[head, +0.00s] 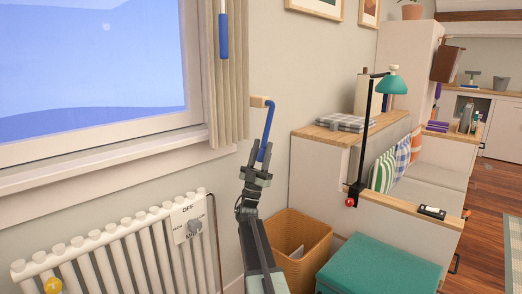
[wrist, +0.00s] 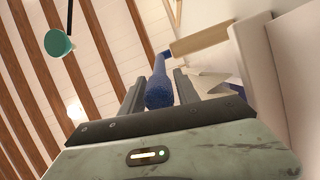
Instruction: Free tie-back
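The tie-back (head: 264,151) is a thick blue cord. It hangs from a pale wooden peg (head: 261,101) on the wall just right of the curtain (head: 234,85). My gripper (head: 258,162) is at the cord's lower part, below the peg. In the wrist view the blue cord (wrist: 158,92) runs between my two dark fingers (wrist: 159,88), with a finger close along each side. The fingers appear shut on it. The peg (wrist: 200,39) shows beyond them, to the upper right, with the cord's top close to it. The cord's exact hold on the peg is unclear.
A window (head: 90,65) and a radiator (head: 120,245) are at left. A wicker bin (head: 305,240) and a teal-topped box (head: 380,268) stand below right. A bench cabinet (head: 312,175) and a green lamp (head: 392,84) are at right. A blue-handled rod (head: 223,36) hangs by the curtain.

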